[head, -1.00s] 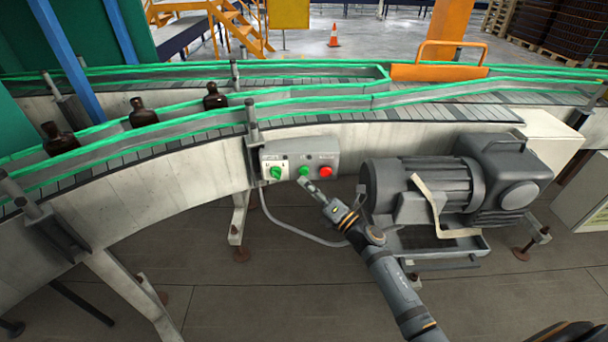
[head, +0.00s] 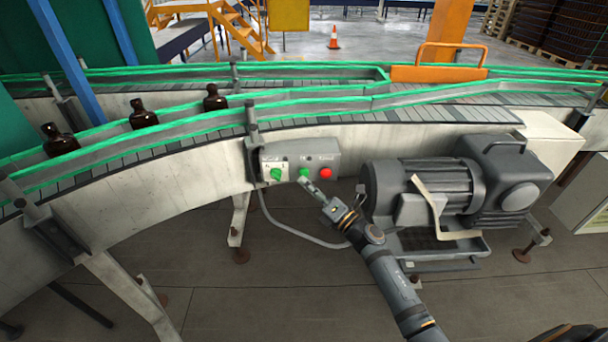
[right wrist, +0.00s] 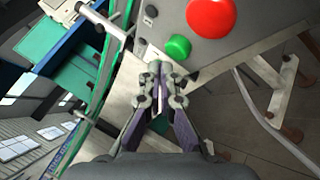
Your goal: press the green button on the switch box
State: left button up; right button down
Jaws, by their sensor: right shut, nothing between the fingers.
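The grey switch box (head: 328,158) is mounted on the conveyor's side, left of the motor in the head view. It carries a green button (head: 304,173) in the middle, a red button (head: 325,173) to its right and a green rotary knob (head: 276,174) on a white plate to its left. My right gripper (head: 304,182) is shut and empty, its tips just below the green button. In the right wrist view the green button (right wrist: 179,46) shows up and right of the fingertips (right wrist: 157,70), with a small gap in the picture. Whether they touch cannot be told. My left gripper is out of view.
A grey motor (head: 425,190) stands right of my right forearm. A cable (head: 290,231) loops below the box. Several amber bottles, one of them here (head: 143,114), stand on the conveyor (head: 190,130) with green rails. The floor (head: 260,305) in front is mostly clear.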

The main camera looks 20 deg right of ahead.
jog(key=shift+w, duration=0.1)
dwell(0.5)
jog(key=shift+w+d, duration=0.15)
jog(key=shift+w, duration=0.2)
jog(key=shift+w+d, duration=0.1)
jog(key=shift+w, duration=0.3)
dwell(0.6)
jog(key=shift+s+a, duration=0.25)
jog(key=shift+s, duration=0.6)
jog(key=s, duration=0.2)
jog(key=s+a, duration=0.1)
jog(key=s, duration=0.1)
jog(key=shift+s+a+p, duration=0.2)
jog(key=shift+s+p, duration=0.2)
